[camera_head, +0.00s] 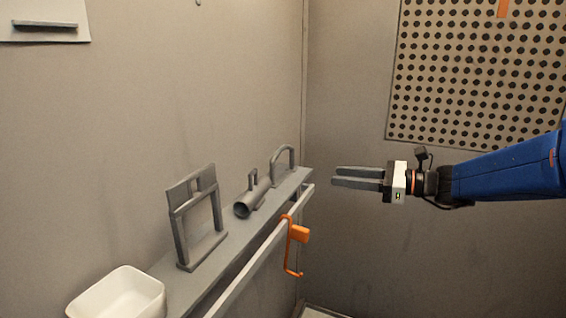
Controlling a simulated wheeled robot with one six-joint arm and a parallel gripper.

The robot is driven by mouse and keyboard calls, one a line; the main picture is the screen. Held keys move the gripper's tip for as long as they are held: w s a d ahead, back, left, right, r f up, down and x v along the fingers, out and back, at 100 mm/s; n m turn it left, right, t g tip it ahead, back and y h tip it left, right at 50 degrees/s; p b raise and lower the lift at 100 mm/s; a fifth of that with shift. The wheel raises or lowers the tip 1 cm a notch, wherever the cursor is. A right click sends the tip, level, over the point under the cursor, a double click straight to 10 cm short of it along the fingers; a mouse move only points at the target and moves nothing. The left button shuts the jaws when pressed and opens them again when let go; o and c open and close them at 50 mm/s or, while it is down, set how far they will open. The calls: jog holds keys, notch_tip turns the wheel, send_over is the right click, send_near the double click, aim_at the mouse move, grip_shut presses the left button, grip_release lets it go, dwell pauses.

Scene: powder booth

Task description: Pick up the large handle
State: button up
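A grey arch-shaped handle (274,164), which looks like the large handle, stands upright at the far end of the grey shelf (235,240). My gripper (335,176) is to the right of the handle in the picture, with its two grey fingers pointing left towards it. The fingers are parallel with a gap between them, and nothing is between them. The gripper is apart from the handle and the shelf.
A grey tube with a small upright stub (253,198) lies just nearer than the handle. A grey rectangular frame (180,240) and a white bin (118,295) stand nearer still. An orange hook (298,234) hangs on the front rail (245,272).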

jog(key=w+r+m+t, duration=0.1)
jog(key=w+m, duration=0.1)
jog(key=w, duration=0.1)
jog(key=y, duration=0.1)
send_near(294, 156)
jog(key=x, duration=0.5)
jog(key=shift+a+f, duration=0.1)
jog(key=shift+a, duration=0.25)
jog(key=shift+x, duration=2.75)
jog(key=shift+w+d, duration=0.1)
jog(key=shift+w, duration=0.05)
grip_shut()
